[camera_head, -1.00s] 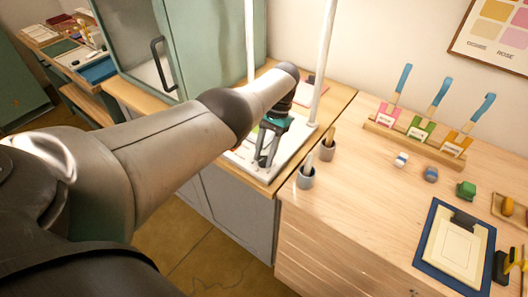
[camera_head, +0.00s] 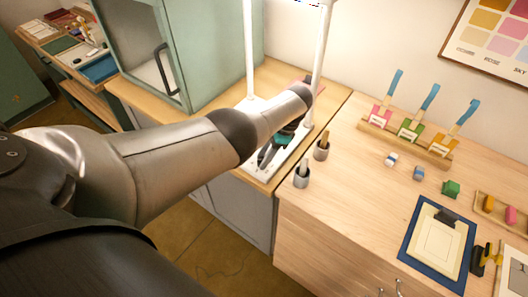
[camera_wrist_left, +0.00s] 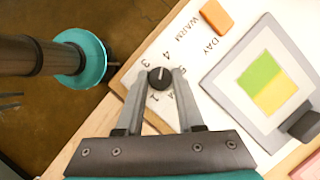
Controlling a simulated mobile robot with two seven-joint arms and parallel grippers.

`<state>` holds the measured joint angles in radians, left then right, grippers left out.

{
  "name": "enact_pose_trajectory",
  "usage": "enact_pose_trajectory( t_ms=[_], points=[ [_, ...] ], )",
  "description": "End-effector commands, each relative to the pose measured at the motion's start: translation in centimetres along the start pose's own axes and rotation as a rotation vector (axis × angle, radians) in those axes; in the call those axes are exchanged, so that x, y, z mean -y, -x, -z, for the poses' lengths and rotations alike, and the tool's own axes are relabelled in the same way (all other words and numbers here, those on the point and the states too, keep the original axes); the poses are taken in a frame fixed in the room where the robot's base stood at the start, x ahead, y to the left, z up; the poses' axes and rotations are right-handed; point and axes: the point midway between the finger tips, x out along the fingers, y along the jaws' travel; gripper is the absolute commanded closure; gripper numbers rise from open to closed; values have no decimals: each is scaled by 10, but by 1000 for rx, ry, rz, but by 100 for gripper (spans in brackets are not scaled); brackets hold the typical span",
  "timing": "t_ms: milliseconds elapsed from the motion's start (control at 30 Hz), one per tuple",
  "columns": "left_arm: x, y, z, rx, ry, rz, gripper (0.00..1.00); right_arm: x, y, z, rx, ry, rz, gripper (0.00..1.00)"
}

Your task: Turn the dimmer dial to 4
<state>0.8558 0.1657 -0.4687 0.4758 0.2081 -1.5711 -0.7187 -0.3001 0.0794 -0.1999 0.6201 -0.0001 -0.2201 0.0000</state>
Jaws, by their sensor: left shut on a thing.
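The dimmer dial (camera_wrist_left: 160,77) is a small black knob with a white pointer mark, on a white panel (camera_wrist_left: 132,72) with printed numbers around it. My left gripper (camera_wrist_left: 162,74) has its two grey fingers on either side of the dial and is shut on it. In the head view my left gripper (camera_head: 272,152) reaches down to the panel, and the dial is hidden.
On the panel, an orange block (camera_wrist_left: 216,16) lies near the words WARM and DAY, with a grey-framed green and yellow swatch (camera_wrist_left: 258,82) beside it. White posts (camera_head: 318,70) rise by the panel. Grey cups (camera_head: 302,176) stand close to the right. A green cabinet (camera_head: 185,50) stands left.

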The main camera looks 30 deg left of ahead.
Motion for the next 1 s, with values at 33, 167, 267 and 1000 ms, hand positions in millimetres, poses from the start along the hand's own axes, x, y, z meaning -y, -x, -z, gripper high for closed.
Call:
enact_pose_trajectory(
  t_ms=[33,167,267,1000],
  points=[
    [0,2,1,-3,-14,6,100,0,3,0,0,0,0,50],
    [0,1,1,-3,-35,15,100,0,4,0,0,0,0,50],
    [0,1,1,-3,-42,19,100,0,5,0,0,0,0,50],
    [0,0,1,-2,-42,18,33,0,5,0,0,0,0,50]
  ],
)
